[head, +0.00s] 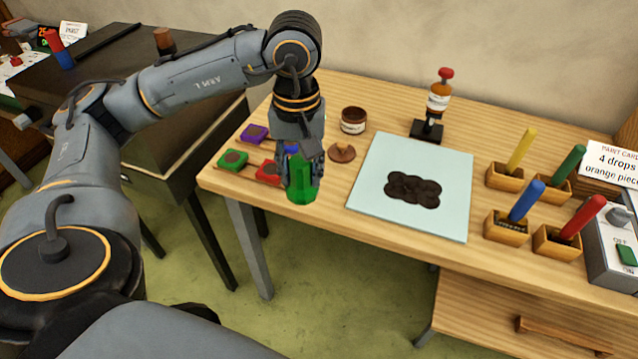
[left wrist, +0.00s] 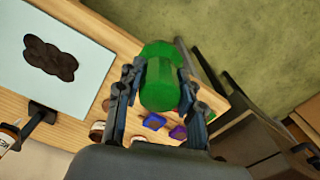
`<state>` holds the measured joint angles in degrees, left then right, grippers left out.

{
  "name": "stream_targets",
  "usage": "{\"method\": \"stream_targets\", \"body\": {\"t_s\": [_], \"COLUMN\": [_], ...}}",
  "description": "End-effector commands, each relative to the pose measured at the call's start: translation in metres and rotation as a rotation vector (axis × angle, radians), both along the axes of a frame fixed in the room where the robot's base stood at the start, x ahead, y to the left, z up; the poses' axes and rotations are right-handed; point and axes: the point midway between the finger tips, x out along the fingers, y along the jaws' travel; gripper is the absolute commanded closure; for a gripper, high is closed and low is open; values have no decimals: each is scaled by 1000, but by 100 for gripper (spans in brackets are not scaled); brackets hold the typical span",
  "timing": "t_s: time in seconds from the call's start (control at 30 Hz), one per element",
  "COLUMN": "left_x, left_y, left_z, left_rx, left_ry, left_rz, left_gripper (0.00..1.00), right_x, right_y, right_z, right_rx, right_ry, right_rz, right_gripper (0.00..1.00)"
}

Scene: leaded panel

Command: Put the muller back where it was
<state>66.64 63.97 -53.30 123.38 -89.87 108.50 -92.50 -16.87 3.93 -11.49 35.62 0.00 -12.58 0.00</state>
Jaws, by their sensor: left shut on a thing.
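The muller, a green, faceted, glass-like piece (head: 302,192), is held in my left gripper (head: 301,172), which is shut on it. It hangs near the table's front left edge, left of the pale slab; whether it touches the wood is unclear. In the left wrist view the muller (left wrist: 160,84) sits between the two fingers of the left gripper (left wrist: 154,85), with a wider end beyond them. The pale blue slab (head: 440,165) bears a dark brown paint patch (head: 412,189). My right gripper is not in view.
Purple (head: 254,133), green (head: 232,160) and red (head: 268,171) blocks lie left of the gripper. A brown jar (head: 353,121), a round brown knobbed piece (head: 342,152) and a bottle on a stand (head: 438,95) are behind. Wooden holders with coloured sticks (head: 505,176) stand right.

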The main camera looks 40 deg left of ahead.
Motion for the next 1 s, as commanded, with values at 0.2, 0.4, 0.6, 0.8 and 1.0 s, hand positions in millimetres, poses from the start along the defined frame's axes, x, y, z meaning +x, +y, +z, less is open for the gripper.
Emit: {"method": "stream_targets", "body": {"t_s": [0.2,0.4,0.6,0.8,1.0], "left_x": [41,84,110,122,127], "left_y": [14,28,36,40,42], "left_z": [-13,-33,-70,-87,-104], "left_rx": [0,0,0,-1,0], "left_ry": [1,1,1,-2,2], "left_rz": [12,10,8,5,5], "left_gripper": [92,92,92,92,92], "right_x": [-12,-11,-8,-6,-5], "right_y": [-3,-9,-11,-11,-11], "right_z": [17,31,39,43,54], "right_rx": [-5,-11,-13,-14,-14], "right_ry": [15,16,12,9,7], "right_rz": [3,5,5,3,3], "right_gripper": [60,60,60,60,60]}}
